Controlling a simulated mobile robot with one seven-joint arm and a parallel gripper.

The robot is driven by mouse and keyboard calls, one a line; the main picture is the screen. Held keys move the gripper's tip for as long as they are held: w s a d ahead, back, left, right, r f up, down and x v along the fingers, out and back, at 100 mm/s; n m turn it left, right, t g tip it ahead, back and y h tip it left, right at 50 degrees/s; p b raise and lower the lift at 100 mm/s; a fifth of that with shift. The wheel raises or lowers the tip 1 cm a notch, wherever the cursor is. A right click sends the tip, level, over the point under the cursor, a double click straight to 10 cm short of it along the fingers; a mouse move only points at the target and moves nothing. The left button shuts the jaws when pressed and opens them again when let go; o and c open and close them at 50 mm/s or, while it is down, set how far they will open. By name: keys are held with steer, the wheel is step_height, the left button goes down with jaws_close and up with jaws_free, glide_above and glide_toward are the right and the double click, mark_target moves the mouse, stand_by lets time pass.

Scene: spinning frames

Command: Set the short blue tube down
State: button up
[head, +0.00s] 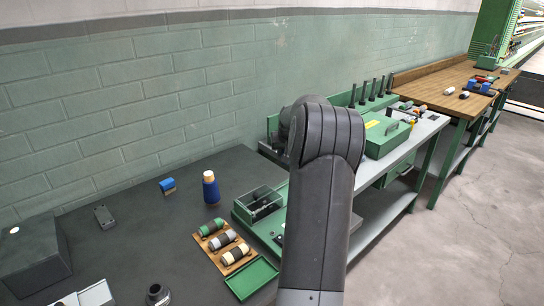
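My dark grey arm fills the middle of the head view, and its far end is hidden behind its own links. My gripper and anything in it cannot be seen. A small blue block-like piece with a tan edge (168,186) lies on the dark table (130,235). A taller blue bobbin with a pale top (210,188) stands upright to its right. I cannot tell whether either one is the short blue tube.
A wooden rack (238,268) holds green, grey and cream spools. A green tray (251,279) and a clear-lidded box (258,204) sit near my arm. A dark box (32,262) stands at left. Farther right are a green case (387,137) and a wooden bench (440,82).

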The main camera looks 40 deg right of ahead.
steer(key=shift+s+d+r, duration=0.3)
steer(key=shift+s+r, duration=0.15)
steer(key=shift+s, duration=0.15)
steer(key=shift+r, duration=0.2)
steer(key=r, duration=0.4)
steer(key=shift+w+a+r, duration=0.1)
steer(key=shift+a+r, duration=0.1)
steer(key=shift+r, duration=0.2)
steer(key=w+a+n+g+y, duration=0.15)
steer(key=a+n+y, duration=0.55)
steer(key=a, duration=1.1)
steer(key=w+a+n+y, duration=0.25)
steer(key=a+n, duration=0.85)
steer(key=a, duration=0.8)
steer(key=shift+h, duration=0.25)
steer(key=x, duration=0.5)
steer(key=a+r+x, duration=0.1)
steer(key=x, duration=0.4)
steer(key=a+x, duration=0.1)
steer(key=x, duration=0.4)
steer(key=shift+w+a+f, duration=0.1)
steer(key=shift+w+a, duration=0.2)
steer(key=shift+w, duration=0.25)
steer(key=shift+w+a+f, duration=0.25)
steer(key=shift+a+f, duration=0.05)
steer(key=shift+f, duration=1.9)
